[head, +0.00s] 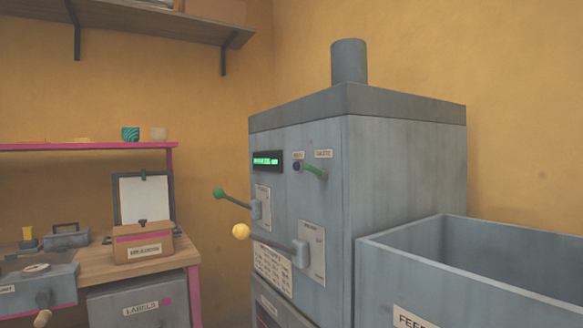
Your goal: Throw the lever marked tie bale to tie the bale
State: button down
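A grey press machine (405,170) stands right of centre, its front face turned to the left. Two levers stick out from that face toward the left. The upper lever has a green knob (218,194); the lower, longer one has a yellow knob (240,231). Each has a pale plate beside its pivot, and the lettering is too small to read, so I cannot tell which is marked tie bale. A short green handle (316,172) sits higher up, beside a dark blue knob (297,167). A small display (267,161) glows green. My gripper is not in view.
An open grey bin (400,268) with a partly visible label stands at the front right. On the left are a wooden bench (185,248) with a cardboard box (143,243) and clipboard (143,197), and a cabinet marked LABELS (138,306). A wall shelf (150,22) hangs above.

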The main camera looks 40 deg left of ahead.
aim_at(219, 193)
jog(key=j+u, duration=0.75)
jog(key=k+j, duration=0.05)
jog(key=j, duration=0.05)
